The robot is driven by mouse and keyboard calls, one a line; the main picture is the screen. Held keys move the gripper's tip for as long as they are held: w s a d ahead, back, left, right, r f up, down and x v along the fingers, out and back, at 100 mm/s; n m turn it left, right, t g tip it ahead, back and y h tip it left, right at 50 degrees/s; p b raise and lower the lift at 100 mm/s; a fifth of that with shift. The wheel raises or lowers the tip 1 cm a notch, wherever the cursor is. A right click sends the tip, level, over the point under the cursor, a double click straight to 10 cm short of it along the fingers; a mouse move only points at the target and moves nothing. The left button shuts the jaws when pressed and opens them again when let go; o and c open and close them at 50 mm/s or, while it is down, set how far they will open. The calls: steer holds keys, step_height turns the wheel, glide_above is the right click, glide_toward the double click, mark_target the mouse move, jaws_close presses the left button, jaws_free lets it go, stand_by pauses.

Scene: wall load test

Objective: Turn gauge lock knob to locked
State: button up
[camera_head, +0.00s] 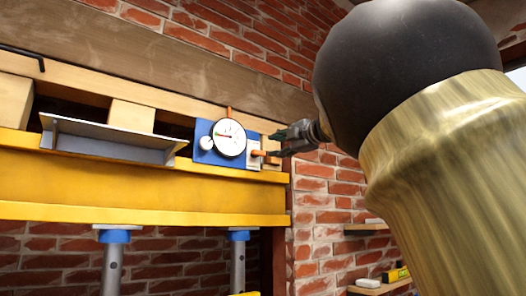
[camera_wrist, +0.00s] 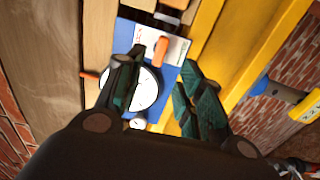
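The gauge's white dial (camera_head: 228,137) sits on a blue plate (camera_head: 205,157) on the wall beam. An orange knob (camera_head: 258,153) is at the plate's right side, close to my gripper (camera_head: 280,142). In the wrist view the knob (camera_wrist: 160,50) is an elongated bar on a white label plate (camera_wrist: 179,50). My gripper (camera_wrist: 154,68) is open, one finger on each side of the knob's line, with a clear gap between them. I cannot tell the exact distance to the knob. The left finger hides part of the dial (camera_wrist: 148,90).
A yellow beam (camera_head: 140,190) runs below the gauge on blue-topped posts (camera_head: 238,236). A grey metal angle (camera_head: 110,138) lies left of the gauge. An orange tab (camera_head: 229,112) stands above the dial. Shelves (camera_head: 380,287) hang at the lower right.

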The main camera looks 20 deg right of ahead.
mark_target(260, 153)
steer(key=p+x, duration=0.3)
steer(key=x, duration=0.5)
steer(key=shift+w+a+f+p, duration=0.1)
steer(key=shift+w+a+p, duration=0.05)
steer(key=shift+w+p, duration=0.2)
steer(key=shift+c, duration=0.3)
jaws_close()
